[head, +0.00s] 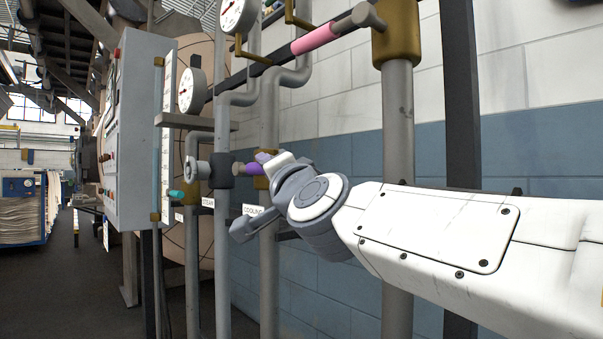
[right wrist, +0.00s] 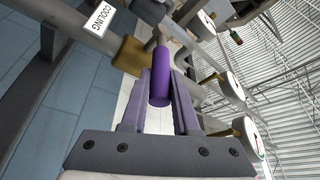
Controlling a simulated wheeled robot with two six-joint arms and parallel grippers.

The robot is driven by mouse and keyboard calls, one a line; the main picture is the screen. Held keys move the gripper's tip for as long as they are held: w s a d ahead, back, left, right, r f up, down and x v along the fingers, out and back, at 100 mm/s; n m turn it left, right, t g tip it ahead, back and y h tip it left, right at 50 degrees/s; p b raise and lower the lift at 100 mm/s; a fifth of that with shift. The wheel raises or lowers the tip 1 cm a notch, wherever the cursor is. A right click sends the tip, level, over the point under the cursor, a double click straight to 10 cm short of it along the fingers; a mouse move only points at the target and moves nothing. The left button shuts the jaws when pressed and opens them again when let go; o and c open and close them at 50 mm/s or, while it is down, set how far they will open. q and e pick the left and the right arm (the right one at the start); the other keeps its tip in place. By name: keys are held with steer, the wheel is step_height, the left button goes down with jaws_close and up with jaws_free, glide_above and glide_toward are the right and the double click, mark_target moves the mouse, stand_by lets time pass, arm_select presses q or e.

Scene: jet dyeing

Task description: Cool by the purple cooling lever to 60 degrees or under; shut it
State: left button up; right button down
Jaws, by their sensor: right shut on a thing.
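The purple cooling lever (right wrist: 160,77) runs between the two fingers of my right gripper (right wrist: 159,88) in the right wrist view. It comes off a brass valve body (right wrist: 131,55) beside the COOLING label (right wrist: 100,18). The gripper is shut on the lever. In the head view my right gripper (head: 273,163) reaches in from the right at the valve, and a bit of the lever (head: 262,157) shows at its fingertips. The COOLING label (head: 252,210) is just below. My left gripper is in neither view.
A teal handle (head: 176,194), a pink handle (head: 314,39), gauges (head: 192,91) and vertical pipes (head: 398,150) crowd the area.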

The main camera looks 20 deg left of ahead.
steer(key=shift+a+f, duration=0.1)
steer(key=shift+f, duration=0.1)
steer(key=c, duration=0.7)
jaws_free()
steer(key=shift+r, duration=0.1)
steer(key=shift+s+d, duration=0.15)
steer(key=shift+d, duration=0.05)
steer(key=v, duration=1)
steer(key=shift+p, duration=0.4)
